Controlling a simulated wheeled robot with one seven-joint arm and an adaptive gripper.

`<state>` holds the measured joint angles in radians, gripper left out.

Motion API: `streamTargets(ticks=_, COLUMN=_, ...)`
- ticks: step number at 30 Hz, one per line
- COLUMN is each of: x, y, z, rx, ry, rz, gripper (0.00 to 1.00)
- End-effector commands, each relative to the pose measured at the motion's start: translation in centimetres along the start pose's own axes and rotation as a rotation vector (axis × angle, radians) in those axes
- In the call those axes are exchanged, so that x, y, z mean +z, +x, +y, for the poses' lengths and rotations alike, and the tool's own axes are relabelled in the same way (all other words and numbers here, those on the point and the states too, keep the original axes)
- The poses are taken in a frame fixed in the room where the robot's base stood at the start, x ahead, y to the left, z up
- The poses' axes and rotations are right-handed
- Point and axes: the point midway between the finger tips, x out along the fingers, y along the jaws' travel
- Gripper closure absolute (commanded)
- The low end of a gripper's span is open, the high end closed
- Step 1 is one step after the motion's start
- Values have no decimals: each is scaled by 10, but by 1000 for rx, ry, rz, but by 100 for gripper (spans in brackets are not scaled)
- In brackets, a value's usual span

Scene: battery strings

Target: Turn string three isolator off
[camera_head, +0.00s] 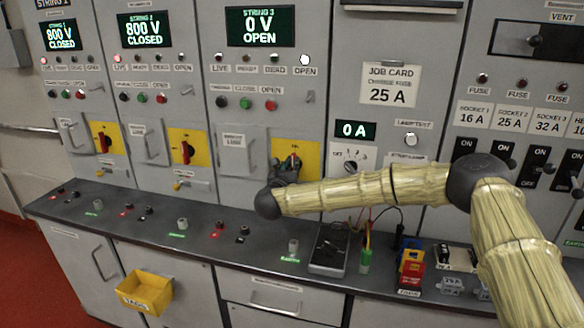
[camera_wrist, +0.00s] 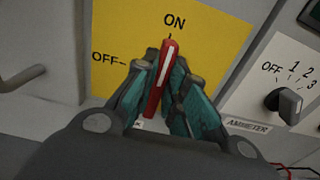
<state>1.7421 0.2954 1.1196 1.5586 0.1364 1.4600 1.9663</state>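The string three isolator is a red handle (camera_wrist: 163,75) with a white stripe on a yellow plate (camera_head: 312,152). In the wrist view its upper end points to ON, and OFF is marked to the left. My gripper (camera_head: 288,168) is at this plate, with a dark finger on each side of the handle. The string three display (camera_head: 260,26) reads 0 V OPEN, and the white lamp (camera_head: 305,59) above OPEN looks lit.
String one and string two isolators (camera_head: 103,140) (camera_head: 187,150) are to the left, their displays reading 800 V CLOSED. A door handle (camera_wrist: 22,78) is left of the plate and an ammeter knob (camera_wrist: 283,103) right of it. The bench below holds a meter (camera_head: 329,250) and padlocks.

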Motion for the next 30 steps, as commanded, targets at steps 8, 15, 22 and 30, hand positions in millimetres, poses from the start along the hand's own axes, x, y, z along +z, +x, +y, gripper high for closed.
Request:
streamTargets(ticks=8, x=-1, y=0, z=0, rx=0, ry=-16, rz=0, gripper=100)
streamTargets(ticks=15, x=-3, y=0, z=1, rx=0, ry=-118, rz=-2, gripper=100)
streamTargets(ticks=22, x=-3, y=0, z=3, rx=0, ry=-307, rz=-4, gripper=100)
streamTargets(ticks=30, x=-3, y=0, z=5, rx=-2, ry=-566, rz=-4, gripper=100)
